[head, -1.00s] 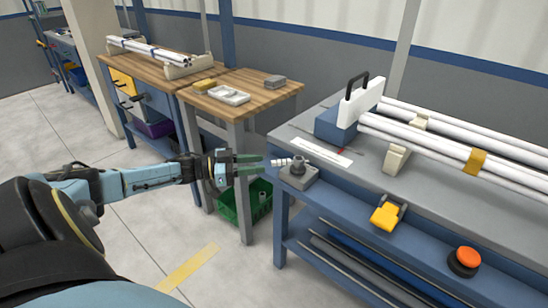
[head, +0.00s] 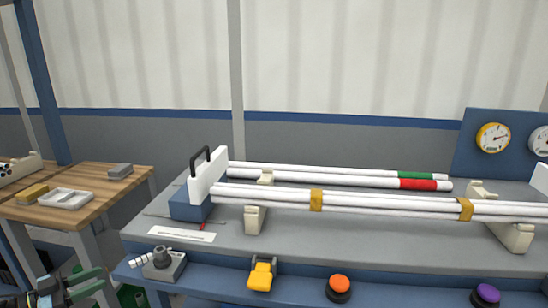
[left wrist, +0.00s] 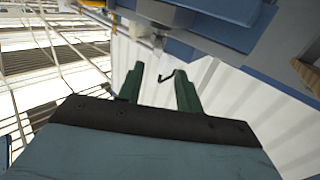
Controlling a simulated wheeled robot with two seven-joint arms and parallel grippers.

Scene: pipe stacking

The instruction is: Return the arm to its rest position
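My left gripper (head: 100,278) is at the bottom left corner of the head view, beside the front left corner of the grey bench. Only its green fingers and a little of the dark wrist show there; the rest of the arm is out of frame. In the left wrist view its two green fingers (left wrist: 159,86) stand apart with nothing held between them. A thin dark hook shape shows in the gap, but I cannot tell what it is. My right gripper and right arm are in neither view.
The grey bench (head: 330,240) carries white pipes (head: 380,200) on cream supports. A grey fixture (head: 163,263) sits at its front left corner, near my left gripper. A yellow pedal-like part (head: 262,274) and an orange button (head: 339,284) line the front. A wooden table (head: 100,195) stands left.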

